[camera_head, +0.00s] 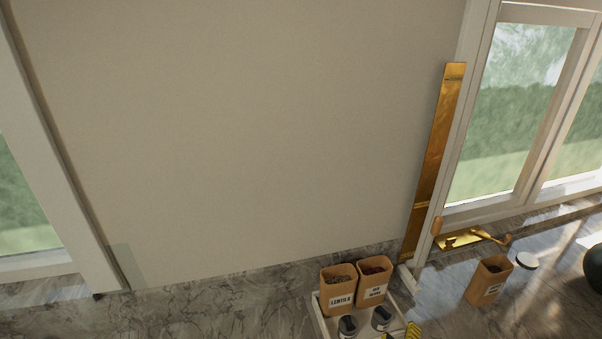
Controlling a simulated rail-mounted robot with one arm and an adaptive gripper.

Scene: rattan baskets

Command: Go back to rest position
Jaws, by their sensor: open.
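My gripper cannot be made out in the head view. The task names no object. A white tray (320,318) stands on the marble counter at the bottom, cut off by the lower edge. In it are a tan container labelled LENTILS (338,290) and a second tan container (374,281) with dark red contents and a label too small to read surely. Two dark-lidded jars (347,325) (381,318) stand in front of them. Small yellow and black striped pieces (413,331) show at the lower edge; I cannot tell what they are.
A third tan container (489,280) lies or leans at the right, near a white-topped round item (526,261). A gold tray (466,239) is behind it. A dark round object (594,268) is at the right edge. A tall brass strip (434,160) runs up the wall. The left counter is clear.

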